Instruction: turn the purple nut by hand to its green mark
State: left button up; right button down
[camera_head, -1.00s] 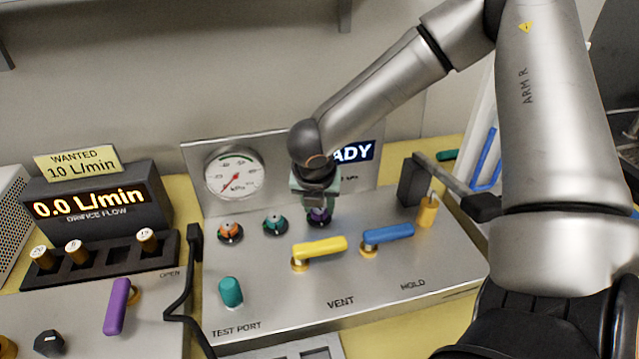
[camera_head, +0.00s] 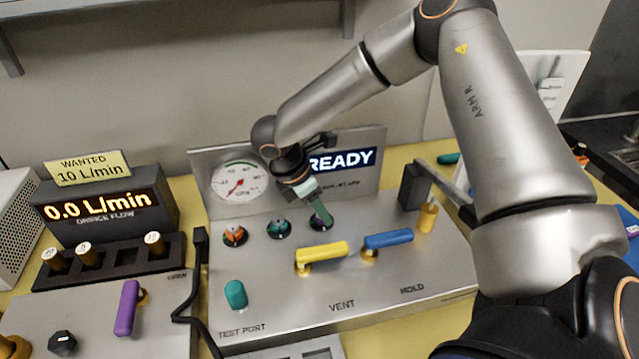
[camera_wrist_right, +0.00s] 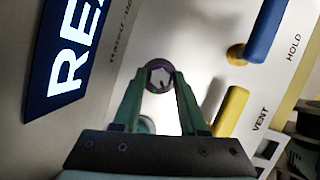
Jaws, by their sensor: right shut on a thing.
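The purple nut (camera_wrist_right: 159,76) shows in the right wrist view as a dark purple ring between the fingertips of my right gripper (camera_wrist_right: 158,82). The green fingers hold it from both sides. In the head view my right gripper (camera_head: 320,221) reaches down from the upper left, tilted, onto the rightmost of three nuts on the metal panel (camera_head: 275,310). There the fingers and the dark recess mostly hide the purple nut. I cannot make out its green mark in either view. My left gripper is out of view.
An orange nut (camera_head: 234,235) and a teal nut (camera_head: 279,228) sit to the left. Yellow (camera_head: 322,251) and blue (camera_head: 388,239) levers stand close in front. Behind are the dial gauge (camera_head: 238,184) and the READY display (camera_head: 342,161).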

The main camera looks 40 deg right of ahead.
jog(key=shift+w+d+r+m+g, duration=0.15)
jog(key=shift+m+g, duration=0.25)
jog(key=shift+m, duration=0.7)
jog(key=shift+w+a+r+m+g, duration=0.1)
jog(key=shift+m+g, duration=0.3)
jog(key=shift+m, duration=0.7)
jog(key=shift+y, duration=0.3)
jog(key=shift+d, duration=0.1)
jog(key=c, duration=0.8)
grip_release()
jog(key=o, duration=0.4)
jog(key=shift+s+f, duration=0.1)
jog(key=shift+c, duration=0.2)
jog(key=v, duration=1.2)
jog(key=shift+a+r, duration=0.2)
jog(key=shift+r, duration=0.05)
